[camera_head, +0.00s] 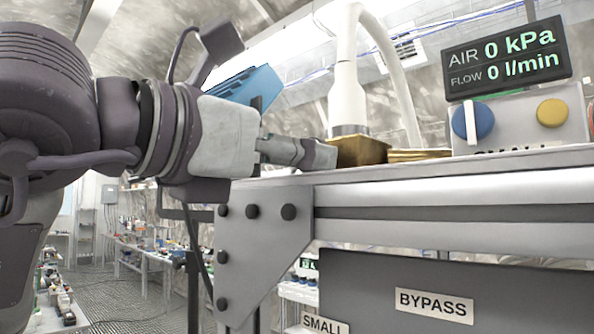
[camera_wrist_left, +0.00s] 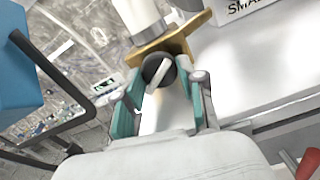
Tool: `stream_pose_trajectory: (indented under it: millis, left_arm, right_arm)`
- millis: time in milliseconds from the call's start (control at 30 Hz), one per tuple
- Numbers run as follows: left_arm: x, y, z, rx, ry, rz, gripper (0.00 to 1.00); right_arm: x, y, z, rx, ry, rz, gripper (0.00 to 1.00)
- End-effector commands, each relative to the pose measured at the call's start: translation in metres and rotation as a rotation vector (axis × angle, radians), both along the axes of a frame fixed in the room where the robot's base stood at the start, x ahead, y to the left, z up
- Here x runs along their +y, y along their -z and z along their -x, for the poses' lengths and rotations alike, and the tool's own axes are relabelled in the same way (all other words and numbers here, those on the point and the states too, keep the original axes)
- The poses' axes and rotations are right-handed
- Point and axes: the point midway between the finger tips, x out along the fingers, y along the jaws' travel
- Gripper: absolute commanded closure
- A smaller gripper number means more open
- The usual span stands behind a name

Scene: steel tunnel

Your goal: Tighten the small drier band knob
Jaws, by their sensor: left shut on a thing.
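The small drier's white column (camera_head: 347,95) rises from a brass base (camera_head: 362,151) on the bench top. In the left wrist view, a dark round knob with a pale pointer bar (camera_wrist_left: 158,72) sits at the brass band (camera_wrist_left: 180,38) below the white column (camera_wrist_left: 140,18). My left gripper (camera_head: 325,155) reaches in from the left at bench-top height. In the left wrist view its teal-padded fingers (camera_wrist_left: 160,98) are on both sides of the knob, shut on it. The head view hides the knob behind the gripper. My right gripper is not in view.
A display (camera_head: 507,58) reads AIR 0 kPa and FLOW 0 l/min, above a panel with a blue knob (camera_head: 473,122) and a yellow button (camera_head: 552,112). The bench edge (camera_head: 450,172) runs just under my gripper. A BYPASS label (camera_head: 434,306) is below.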

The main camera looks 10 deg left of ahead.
Motion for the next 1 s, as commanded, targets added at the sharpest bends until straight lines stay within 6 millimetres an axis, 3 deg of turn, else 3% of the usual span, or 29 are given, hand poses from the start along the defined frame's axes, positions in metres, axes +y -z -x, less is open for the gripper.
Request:
stream_pose_trajectory:
  millis: [267, 300, 433, 767, 1000]
  left_arm:
    - [0.000, -0.001, 0.000, -0.005, 0.000, -0.003, 0.95]
    - [0.000, -0.001, 0.000, -0.005, 0.000, -0.003, 0.55]
    - [0.000, -0.001, 0.000, -0.004, 0.000, -0.002, 0.35]
    - [0.001, -0.001, 0.002, -0.003, 0.000, -0.003, 0.35]
    - [0.022, -0.002, 0.029, -0.008, -0.002, -0.002, 0.35]
  right_arm:
    - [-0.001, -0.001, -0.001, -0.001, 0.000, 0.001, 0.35]
    - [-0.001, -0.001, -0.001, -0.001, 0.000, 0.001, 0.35]
    - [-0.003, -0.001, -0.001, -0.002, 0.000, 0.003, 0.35]
    - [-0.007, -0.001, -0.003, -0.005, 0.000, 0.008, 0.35]
    - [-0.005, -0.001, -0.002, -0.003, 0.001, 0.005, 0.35]
